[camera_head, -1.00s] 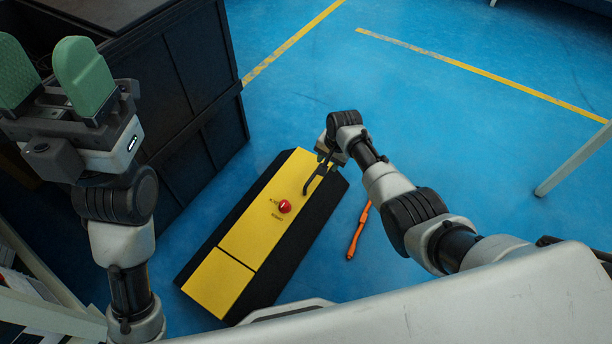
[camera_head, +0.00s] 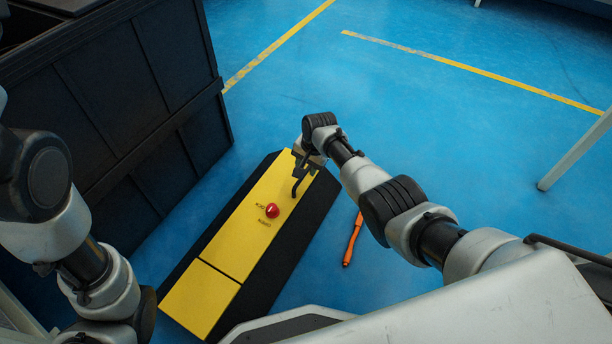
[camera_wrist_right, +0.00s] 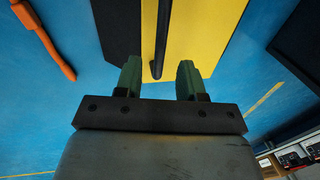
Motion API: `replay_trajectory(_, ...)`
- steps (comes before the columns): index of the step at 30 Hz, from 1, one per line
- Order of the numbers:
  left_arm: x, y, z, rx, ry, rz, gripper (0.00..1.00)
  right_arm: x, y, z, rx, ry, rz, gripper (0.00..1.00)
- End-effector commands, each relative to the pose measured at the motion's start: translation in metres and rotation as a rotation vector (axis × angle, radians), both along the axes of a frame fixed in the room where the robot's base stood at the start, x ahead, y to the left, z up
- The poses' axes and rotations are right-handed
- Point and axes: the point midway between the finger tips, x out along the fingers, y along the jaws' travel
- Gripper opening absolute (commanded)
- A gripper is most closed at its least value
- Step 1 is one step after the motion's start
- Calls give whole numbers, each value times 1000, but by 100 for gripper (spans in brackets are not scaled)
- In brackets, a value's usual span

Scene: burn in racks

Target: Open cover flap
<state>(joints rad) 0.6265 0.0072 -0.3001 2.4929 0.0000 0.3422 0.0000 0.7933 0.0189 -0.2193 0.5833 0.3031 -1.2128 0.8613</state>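A long yellow and black box (camera_head: 244,222) lies on the blue floor, with a red button (camera_head: 272,211) on its yellow top. A seam crosses the yellow top and marks off a lower panel (camera_head: 200,298), which lies flat. A thin black bar (camera_wrist_right: 163,38) runs along the yellow surface at the box's far end. My right gripper (camera_wrist_right: 160,80) is open, its green fingers on either side of the bar's end with gaps. In the head view, my right wrist partly hides that end. My left gripper is out of view; only its arm shows at the left.
An orange tool (camera_head: 353,240) lies on the floor right of the box and also shows in the right wrist view (camera_wrist_right: 45,38). A large black crate (camera_head: 130,110) stands close on the left. Open blue floor lies beyond; a pale post (camera_head: 575,150) stands at right.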

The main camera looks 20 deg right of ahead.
Motion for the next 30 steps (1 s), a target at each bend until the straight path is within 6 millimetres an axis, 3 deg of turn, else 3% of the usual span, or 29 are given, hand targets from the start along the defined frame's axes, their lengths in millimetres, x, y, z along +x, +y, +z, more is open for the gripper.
replay_trajectory(1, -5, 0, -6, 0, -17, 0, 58, 1, 1, -11, 0, 1, 0, 39)
replay_trajectory(6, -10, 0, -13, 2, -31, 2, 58, 3, 3, -24, 0, 1, 0, 39)
replay_trajectory(20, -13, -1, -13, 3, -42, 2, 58, 4, 4, -28, -1, 1, 0, 39)
replay_trajectory(27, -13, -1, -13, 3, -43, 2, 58, 4, 4, -28, -1, 1, 0, 2)
replay_trajectory(30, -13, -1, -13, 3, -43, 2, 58, 4, 4, -28, -1, 1, 0, 0)
